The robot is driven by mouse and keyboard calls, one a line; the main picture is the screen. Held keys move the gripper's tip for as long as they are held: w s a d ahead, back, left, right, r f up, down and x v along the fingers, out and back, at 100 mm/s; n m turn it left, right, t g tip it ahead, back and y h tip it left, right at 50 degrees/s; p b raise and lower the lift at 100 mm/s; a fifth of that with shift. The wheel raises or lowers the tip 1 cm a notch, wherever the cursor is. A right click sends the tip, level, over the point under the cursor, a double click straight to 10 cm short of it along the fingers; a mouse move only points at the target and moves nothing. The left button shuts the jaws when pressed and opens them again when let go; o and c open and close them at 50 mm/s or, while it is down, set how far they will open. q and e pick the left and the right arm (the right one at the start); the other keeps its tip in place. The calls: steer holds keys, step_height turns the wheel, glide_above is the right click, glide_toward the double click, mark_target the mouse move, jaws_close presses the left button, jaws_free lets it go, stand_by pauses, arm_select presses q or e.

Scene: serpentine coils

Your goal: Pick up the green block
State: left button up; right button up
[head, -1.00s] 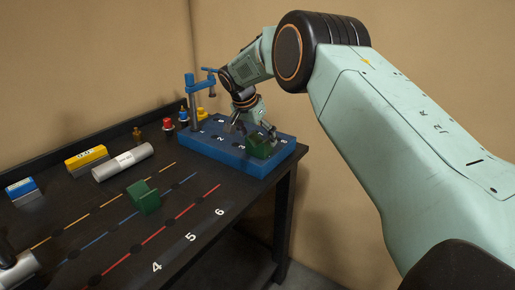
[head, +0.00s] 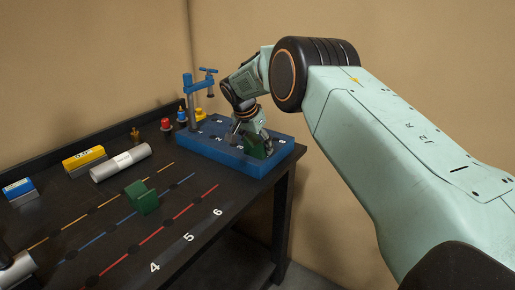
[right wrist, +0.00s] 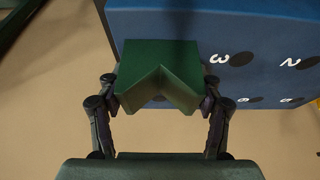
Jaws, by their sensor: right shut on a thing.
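A green block (head: 261,151) with a V-shaped notch is at the right end of the blue numbered board (head: 228,158). My right gripper (head: 253,138) is over this end and shut on the block. In the right wrist view the block (right wrist: 147,55) sits between the two fingers of the gripper (right wrist: 160,82), its notch towards the palm. I cannot tell whether it still touches the board. A second green notched block (head: 143,198) stands apart on the dark table. My left gripper is not in view.
A blue clamp post (head: 191,100) rises at the board's back left, by red and yellow pieces. A silver cylinder (head: 121,162), a yellow-topped block (head: 84,157) and a blue-topped block (head: 19,189) lie on the table (head: 200,225). The table's right edge is close to the board.

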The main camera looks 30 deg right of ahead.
steer(key=c, duration=0.9)
steer(key=shift+r, duration=0.15)
steer(key=shift+c, duration=0.4)
steer(key=shift+r, duration=0.1)
